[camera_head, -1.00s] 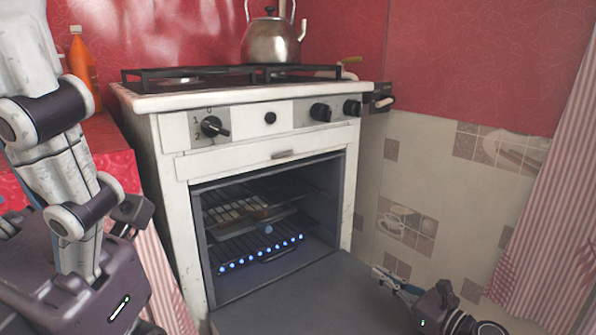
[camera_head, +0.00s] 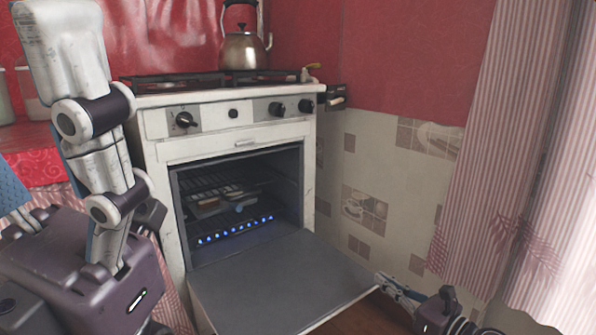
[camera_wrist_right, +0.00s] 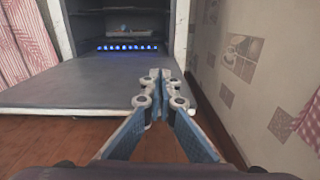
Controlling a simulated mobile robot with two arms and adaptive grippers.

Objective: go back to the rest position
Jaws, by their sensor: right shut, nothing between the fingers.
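My right gripper (camera_head: 398,289) is at the lower right in the head view, beside the right front corner of the lowered oven door (camera_head: 275,285). In the right wrist view my right gripper (camera_wrist_right: 161,84) has its fingertips together with nothing between them. The fingers overlap the door's right edge in that picture; I cannot tell whether they touch it.
A white stove (camera_head: 228,145) stands ahead, its oven open. Blue flames (camera_head: 235,229) burn inside, below a rack with a tray (camera_head: 222,203). A kettle (camera_head: 243,50) sits on top. A tiled wall (camera_head: 390,180) and striped curtain (camera_head: 485,150) bound the right side. Wooden floor (camera_wrist_right: 60,134) shows.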

